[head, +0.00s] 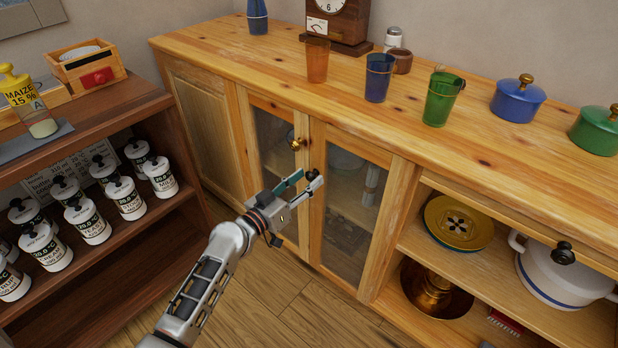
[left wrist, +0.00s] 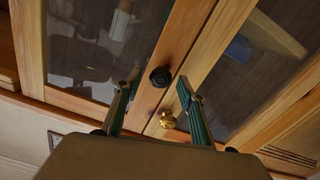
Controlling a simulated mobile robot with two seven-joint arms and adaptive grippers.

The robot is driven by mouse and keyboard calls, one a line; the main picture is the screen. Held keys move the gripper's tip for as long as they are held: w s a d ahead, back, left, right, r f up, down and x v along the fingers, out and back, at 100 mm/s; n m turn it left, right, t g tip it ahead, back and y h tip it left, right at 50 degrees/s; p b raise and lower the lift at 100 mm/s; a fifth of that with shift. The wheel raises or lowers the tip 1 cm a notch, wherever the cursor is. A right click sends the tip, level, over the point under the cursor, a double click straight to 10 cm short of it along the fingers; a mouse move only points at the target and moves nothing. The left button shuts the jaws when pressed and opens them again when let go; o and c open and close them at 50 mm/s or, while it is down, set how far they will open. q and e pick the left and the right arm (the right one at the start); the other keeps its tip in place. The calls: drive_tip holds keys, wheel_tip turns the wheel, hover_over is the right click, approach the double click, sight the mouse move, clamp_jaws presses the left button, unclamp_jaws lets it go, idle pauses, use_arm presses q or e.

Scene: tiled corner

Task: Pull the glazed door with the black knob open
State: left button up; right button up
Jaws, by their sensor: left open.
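The glazed door with the black knob (head: 350,205) is the right one of a pair in the wooden cabinet and looks shut. Its black knob (head: 312,175) is at the door's left edge, partly covered by my gripper. My left gripper (head: 305,181) is open at that knob. In the left wrist view the black knob (left wrist: 160,77) appears between the fingertips of my left gripper (left wrist: 154,88); I cannot tell if they touch it. The neighbouring glazed door (head: 275,145) has a brass knob (head: 296,144), which also shows in the left wrist view (left wrist: 167,120). My right gripper is not in view.
Cups, lidded pots and a clock (head: 337,20) stand on the cabinet top (head: 420,110). Open shelves to the right hold a yellow plate (head: 459,222) and a white pot (head: 560,278). A dark shelf unit (head: 140,245) with several jars stands left. The wooden floor (head: 300,310) looks clear.

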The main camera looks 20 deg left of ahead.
use_arm(q)
drive_tip(key=shift+x, duration=0.85)
drive_tip(key=shift+f, duration=0.1)
clamp_jaws()
drive_tip(key=shift+s, duration=0.15)
